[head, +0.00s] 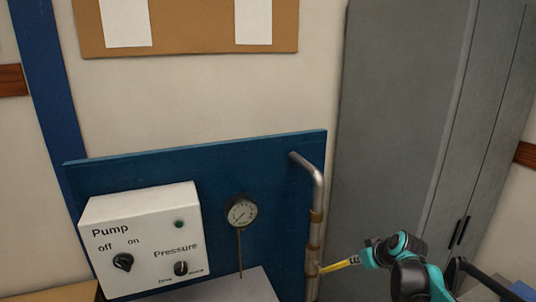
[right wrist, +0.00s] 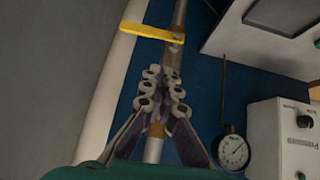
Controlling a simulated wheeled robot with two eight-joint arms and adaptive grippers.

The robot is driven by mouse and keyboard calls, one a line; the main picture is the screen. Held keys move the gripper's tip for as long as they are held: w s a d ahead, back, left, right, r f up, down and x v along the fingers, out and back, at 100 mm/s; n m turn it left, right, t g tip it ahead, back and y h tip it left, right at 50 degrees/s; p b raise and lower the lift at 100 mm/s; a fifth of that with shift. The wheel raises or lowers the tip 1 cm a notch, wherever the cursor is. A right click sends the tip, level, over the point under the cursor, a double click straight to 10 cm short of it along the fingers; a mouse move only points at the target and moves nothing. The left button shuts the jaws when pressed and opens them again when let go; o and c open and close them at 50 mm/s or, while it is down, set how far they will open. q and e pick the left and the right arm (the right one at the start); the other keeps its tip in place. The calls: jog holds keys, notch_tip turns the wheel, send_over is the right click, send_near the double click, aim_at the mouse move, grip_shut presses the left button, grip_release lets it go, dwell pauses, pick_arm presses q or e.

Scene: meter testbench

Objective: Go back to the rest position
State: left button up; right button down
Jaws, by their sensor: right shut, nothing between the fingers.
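My right gripper (right wrist: 163,82) has its fingers together with nothing between them in the right wrist view. It is in front of the metal pipe (head: 316,210), and the yellow lever (right wrist: 150,33) is beyond its fingertips, apart from them in that picture. In the head view the yellow lever (head: 341,264) sticks out from the pipe to the right, roughly level. My right arm's teal and black end shows at the lower right, close to the lever's free end; its fingers are hard to make out there. My left gripper is not in view.
A blue panel (head: 150,165) carries the white pump box (head: 140,215) with two black knobs (head: 123,261) and a round gauge (head: 241,211). A grey cabinet (head: 400,120) stands right of the pipe. The cream wall above the panel is clear up to a cork board (head: 190,28).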

pick_arm(q)
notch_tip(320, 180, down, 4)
jog(key=b, duration=0.3)
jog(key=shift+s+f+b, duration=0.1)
jog(key=shift+b, duration=0.2)
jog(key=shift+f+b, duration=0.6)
jog(key=shift+b, duration=0.05)
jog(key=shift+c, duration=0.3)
pick_arm(e)
jog(key=s+a+f+m, duration=0.1)
jog(key=s+a+f, duration=0.2)
jog(key=s, duration=0.6)
jog(key=s+a+f+m+h, duration=0.1)
jog(key=s+a+f, duration=0.2)
jog(key=s, duration=0.6)
jog(key=s+a+f+m+g, duration=0.1)
jog(key=s+a+f, duration=0.2)
jog(key=s, duration=0.7)
jog(key=shift+a+f+m+h, duration=0.3)
jog(key=shift+a+h, duration=0.1)
jog(key=shift+a, duration=0.75)
